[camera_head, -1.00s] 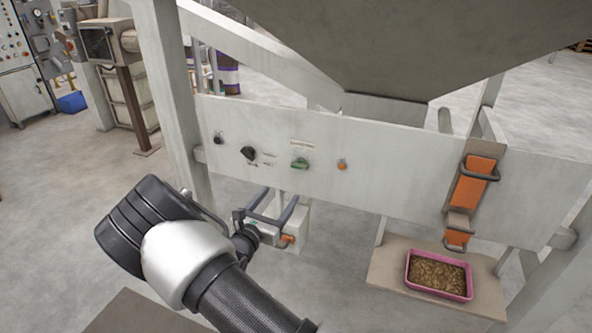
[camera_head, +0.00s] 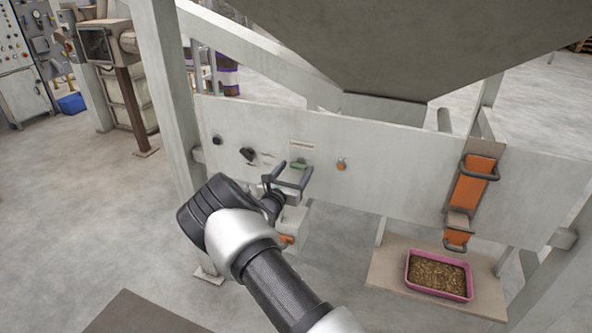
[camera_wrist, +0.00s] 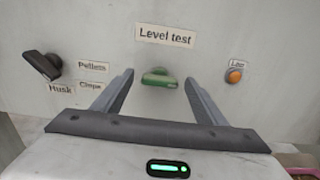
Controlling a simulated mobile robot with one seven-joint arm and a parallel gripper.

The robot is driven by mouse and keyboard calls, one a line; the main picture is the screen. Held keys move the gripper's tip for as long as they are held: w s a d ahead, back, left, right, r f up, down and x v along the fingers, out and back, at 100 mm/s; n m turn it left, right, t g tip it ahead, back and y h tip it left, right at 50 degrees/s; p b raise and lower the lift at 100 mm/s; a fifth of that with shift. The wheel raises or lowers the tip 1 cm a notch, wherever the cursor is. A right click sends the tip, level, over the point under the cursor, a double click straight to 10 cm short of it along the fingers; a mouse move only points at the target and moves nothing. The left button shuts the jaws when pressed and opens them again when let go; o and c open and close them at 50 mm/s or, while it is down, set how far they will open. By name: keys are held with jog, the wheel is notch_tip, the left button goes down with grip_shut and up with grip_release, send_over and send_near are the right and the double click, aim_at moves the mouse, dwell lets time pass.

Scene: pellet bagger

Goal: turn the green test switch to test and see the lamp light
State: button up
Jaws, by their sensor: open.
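The green test switch (camera_head: 299,164) sits on the pale panel under a small label. In the wrist view the green switch (camera_wrist: 158,78) lies below the "Level test" label (camera_wrist: 165,35), its handle roughly level. My gripper (camera_head: 292,172) is open in front of the panel. In the wrist view its fingers (camera_wrist: 158,85) stand to either side of the switch, with nothing between them but the view of it. Whether they reach the switch's depth I cannot tell. The orange lamp (camera_head: 341,164) is right of the switch; it also shows in the wrist view (camera_wrist: 233,75) and has no clear glow.
A black selector knob (camera_head: 248,154) marked for husk, pellets and chips sits left of the switch. An orange chute gate (camera_head: 470,182) is at the right, above a pink tray (camera_head: 409,275) of pellets. A grey hopper (camera_head: 400,45) overhangs the panel.

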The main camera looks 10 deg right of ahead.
jog(key=shift+w+d, duration=0.3)
jog(key=shift+w, duration=0.2)
jog(key=c, duration=1.1)
jog(key=shift+o, duration=0.2)
